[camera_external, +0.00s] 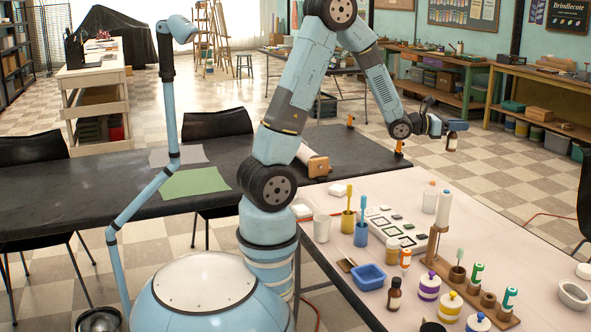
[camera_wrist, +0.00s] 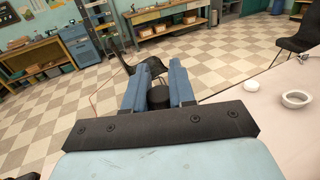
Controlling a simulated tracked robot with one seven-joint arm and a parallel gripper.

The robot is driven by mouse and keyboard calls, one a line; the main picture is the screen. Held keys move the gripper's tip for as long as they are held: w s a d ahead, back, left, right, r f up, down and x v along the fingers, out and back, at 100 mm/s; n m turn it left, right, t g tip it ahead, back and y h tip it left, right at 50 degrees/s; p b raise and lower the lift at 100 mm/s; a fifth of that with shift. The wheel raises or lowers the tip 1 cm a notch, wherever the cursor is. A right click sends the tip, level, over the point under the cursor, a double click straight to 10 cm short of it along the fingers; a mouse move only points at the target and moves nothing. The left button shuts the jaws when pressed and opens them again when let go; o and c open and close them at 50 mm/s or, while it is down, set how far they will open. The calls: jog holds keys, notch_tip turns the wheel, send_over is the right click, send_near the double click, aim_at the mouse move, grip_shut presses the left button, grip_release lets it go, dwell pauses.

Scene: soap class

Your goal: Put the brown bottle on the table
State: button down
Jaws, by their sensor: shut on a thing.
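My gripper (camera_external: 447,126) is at the end of my raised, outstretched arm. It is shut on a small brown bottle (camera_external: 451,142) with a dark cap and a pale label, hanging upright below the fingers. In the wrist view my gripper (camera_wrist: 158,92) has the bottle's dark cap (camera_wrist: 158,97) between its two blue fingers. The bottle shows against the floor, past the far edge of the pale table (camera_external: 500,215); its exact height is unclear. A second brown bottle (camera_external: 394,294) stands upright on the pale table near the front.
The pale table carries a blue basket (camera_external: 368,277), cups with brushes, several striped jars (camera_external: 429,286) and a wooden stand (camera_external: 432,245). A white bowl (camera_external: 574,294) is at its right. Its far right part is clear. A dark table (camera_external: 90,190) adjoins at left.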

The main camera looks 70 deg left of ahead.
jog(key=s+d+f+m+g+h, duration=0.2)
jog(key=d+f+m+g+h, duration=0.1)
jog(key=d, duration=0.7)
jog(key=s+d+f+m+g+h, duration=0.2)
jog(key=d+f+m+g+h, duration=0.15)
jog(key=d, duration=0.55)
jog(key=s+d+f+m+g+h, duration=0.1)
jog(key=d+f+m+g+h, duration=0.25)
jog(key=d, duration=0.65)
jog(key=s+d+r+m+g+h, duration=0.1)
jog(key=s+d+r+m+g, duration=0.1)
jog(key=s+d+r+g, duration=0.45)
jog(key=s+d+r+m+g+h, duration=0.1)
jog(key=s+d+r+m+g, duration=0.15)
jog(key=d+r, duration=0.45)
jog(key=shift+t, duration=0.3)
jog(key=f, duration=1)
jog(key=d+f, duration=0.1)
jog(key=f, duration=1.9)
jog(key=shift+s+d+f, duration=0.1)
jog(key=shift+d+f, duration=0.1)
jog(key=shift+d, duration=0.1)
jog(key=c, duration=0.9)
grip_release()
jog(key=shift+c, duration=0.2)
